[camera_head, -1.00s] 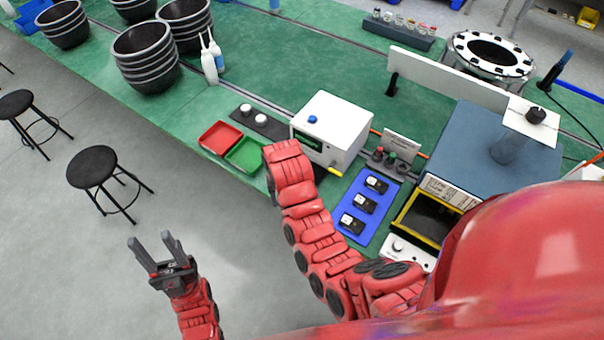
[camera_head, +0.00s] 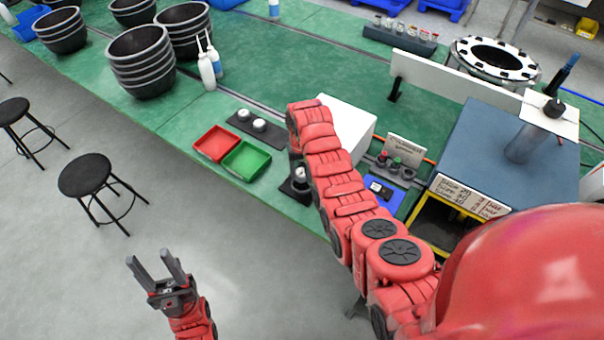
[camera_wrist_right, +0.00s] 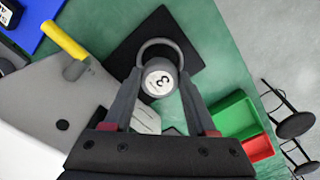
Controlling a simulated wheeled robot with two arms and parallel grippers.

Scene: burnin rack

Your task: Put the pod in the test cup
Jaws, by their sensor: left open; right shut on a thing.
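The pod (camera_wrist_right: 160,84) is a small round piece with a white top marked 3. My right gripper (camera_wrist_right: 158,90) is shut on it. In the right wrist view the pod overlaps the near part of a grey ring, the test cup (camera_wrist_right: 158,43), on a black square plate (camera_wrist_right: 190,52). I cannot tell whether the pod is inside the cup or just above it. In the head view the pod's white top (camera_head: 301,174) shows beside my right arm, over the black plate (camera_head: 294,191); the gripper is mostly hidden. My left gripper (camera_head: 155,262) is open and empty, off the bench.
A red tray (camera_head: 215,143) and a green tray (camera_head: 246,160) lie left of the plate. A dark holder (camera_head: 248,122) carries two white-topped pieces. A white box (camera_head: 348,127) stands close behind my right arm; a yellow lever (camera_wrist_right: 62,39) shows in the wrist view.

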